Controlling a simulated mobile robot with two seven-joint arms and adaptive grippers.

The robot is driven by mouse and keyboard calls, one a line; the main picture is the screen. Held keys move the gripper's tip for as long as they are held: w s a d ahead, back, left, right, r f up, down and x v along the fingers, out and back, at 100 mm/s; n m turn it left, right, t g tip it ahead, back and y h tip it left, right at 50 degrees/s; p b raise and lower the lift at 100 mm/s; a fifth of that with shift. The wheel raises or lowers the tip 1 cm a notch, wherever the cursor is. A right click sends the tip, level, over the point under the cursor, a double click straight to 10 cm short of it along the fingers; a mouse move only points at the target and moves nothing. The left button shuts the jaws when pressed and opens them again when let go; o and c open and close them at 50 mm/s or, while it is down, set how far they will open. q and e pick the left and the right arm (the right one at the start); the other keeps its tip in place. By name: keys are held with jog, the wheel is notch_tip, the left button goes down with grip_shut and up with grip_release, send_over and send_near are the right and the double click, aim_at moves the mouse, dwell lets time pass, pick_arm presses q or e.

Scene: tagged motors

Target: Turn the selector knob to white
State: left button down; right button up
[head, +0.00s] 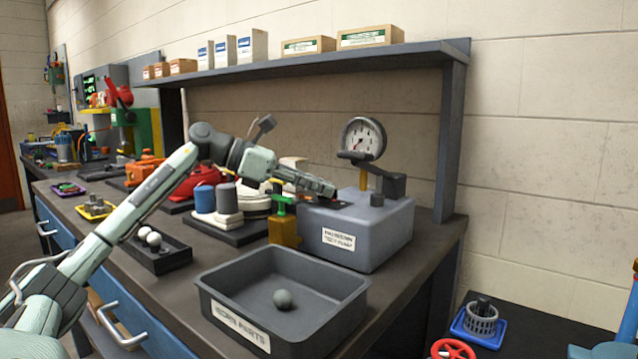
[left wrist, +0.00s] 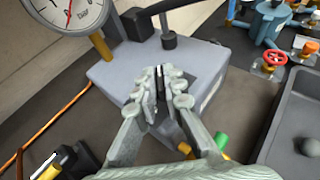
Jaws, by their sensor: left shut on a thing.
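The grey box (head: 375,232) with a white label and a round dial gauge (head: 363,139) stands at the right end of the bench. It also shows in the left wrist view (left wrist: 112,75). My left gripper (head: 330,188) reaches over its top from the left. In the left wrist view its fingers (left wrist: 160,78) are shut on a small dark piece on the box top, which seems to be the selector knob (left wrist: 160,92). The fingers hide most of it. I cannot read its pointer or see any white mark. My right gripper is not in view.
A grey bin (head: 225,301) with a grey ball stands in front of the box. A green and brass fitting (head: 284,228) is close beside the box, under my left arm. A shelf (head: 300,66) with cartons runs above. Trays with motor parts fill the bench leftward.

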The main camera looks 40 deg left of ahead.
pick_arm(q)
jog(key=shift+f, duration=0.15)
jog(key=c, duration=1.6)
grip_release()
jog(key=v, duration=1.2)
